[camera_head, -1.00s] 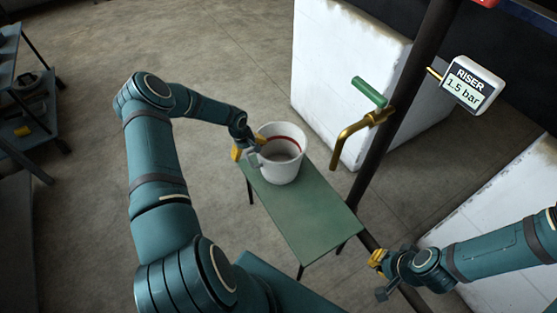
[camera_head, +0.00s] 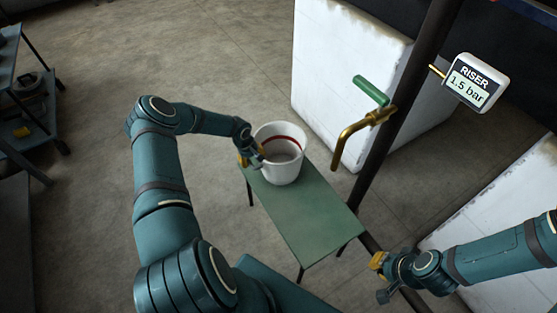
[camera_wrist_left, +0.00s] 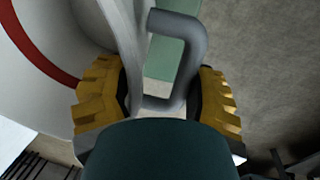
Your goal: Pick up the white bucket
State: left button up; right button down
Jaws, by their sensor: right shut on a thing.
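The white bucket (camera_head: 287,168), with a red band inside, stands upright on the green bench (camera_head: 310,213). Its grey handle (camera_wrist_left: 181,50) is on the side facing my left gripper (camera_head: 252,156). In the left wrist view the left gripper (camera_wrist_left: 158,98) is open, its yellow fingers on either side of the bucket's rim and handle. Contact cannot be told. My right gripper (camera_head: 381,277) is at the lower right, shut on a dark rail (camera_head: 368,242), away from the bucket.
A brass tap (camera_head: 350,137) with a green lever (camera_head: 370,91) is on a dark riser pipe (camera_head: 388,128) right of the bench. A gauge (camera_head: 476,82) reads 1.5 bar. A white block (camera_head: 340,80) stands behind. A shelf (camera_head: 14,100) is at far left.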

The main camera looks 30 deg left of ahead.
pick_arm(q)
jog(key=shift+w+r, duration=0.1)
jog(key=shift+c, duration=0.6)
